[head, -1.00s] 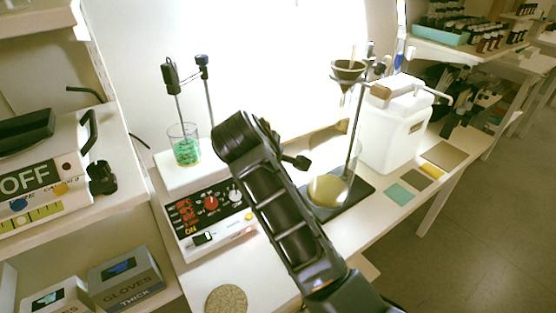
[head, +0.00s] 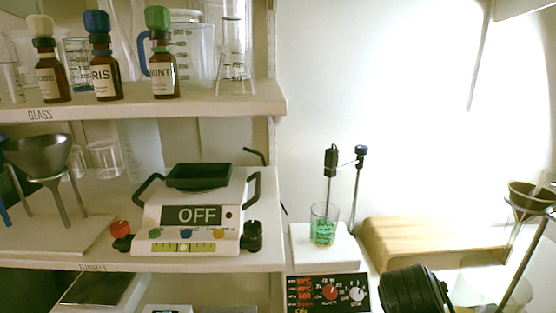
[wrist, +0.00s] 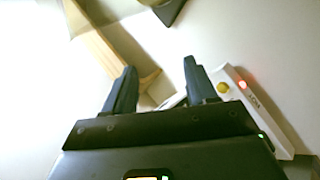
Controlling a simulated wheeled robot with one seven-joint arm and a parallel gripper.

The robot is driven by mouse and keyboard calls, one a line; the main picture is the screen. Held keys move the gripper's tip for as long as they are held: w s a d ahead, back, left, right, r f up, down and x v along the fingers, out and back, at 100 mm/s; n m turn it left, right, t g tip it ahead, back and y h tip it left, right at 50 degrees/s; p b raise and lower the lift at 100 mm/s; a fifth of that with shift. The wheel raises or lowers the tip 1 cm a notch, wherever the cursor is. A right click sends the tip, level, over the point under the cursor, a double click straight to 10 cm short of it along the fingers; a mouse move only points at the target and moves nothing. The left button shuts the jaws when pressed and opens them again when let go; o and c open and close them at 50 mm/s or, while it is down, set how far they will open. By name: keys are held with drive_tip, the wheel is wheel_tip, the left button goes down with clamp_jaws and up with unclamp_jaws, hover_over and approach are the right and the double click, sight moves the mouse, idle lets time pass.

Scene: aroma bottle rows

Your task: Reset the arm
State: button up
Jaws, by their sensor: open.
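My gripper (wrist: 160,82) shows in the wrist view with its two dark fingers apart and nothing between them. In the head view only a dark rounded part of my arm shows at the bottom, right of the hotplate stirrer; the fingers are out of that view. The wrist view shows a pale wall, a wooden edge (wrist: 98,42) and a white device with a red light (wrist: 262,108) beyond the fingers.
A funnel stand (head: 528,250) is at right. Shelves at left hold brown bottles (head: 163,72), glassware and an OFF-labelled device (head: 190,215).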

drive_tip(key=s+f+t, duration=0.1)
drive_tip(key=s+f, duration=0.1)
drive_tip(key=s, duration=0.1)
drive_tip(key=s+a+f+y, duration=0.1)
drive_tip(key=s+f, duration=0.2)
drive_tip(key=s, duration=0.1)
drive_tip(key=s+a+f+t+y, duration=0.1)
drive_tip(key=s+f, duration=0.2)
drive_tip(key=shift+s+a+f+m+t, duration=0.15)
drive_tip(key=shift+m+t, duration=0.15)
drive_tip(key=s+a+r+m+t+y, duration=0.2)
drive_tip(key=s+a, duration=0.1)
drive_tip(key=s, duration=0.8)
drive_tip(key=s+a+r+m+t+y, duration=0.2)
drive_tip(key=s, duration=0.9)
drive_tip(key=s+r+m+t, duration=0.2)
drive_tip(key=s+r+m, duration=0.2)
drive_tip(key=s+r, duration=0.5)
drive_tip(key=shift+s+a+r+t, duration=0.3)
drive_tip(key=shift+a+r, duration=0.15)
drive_tip(key=shift+r, duration=0.2)
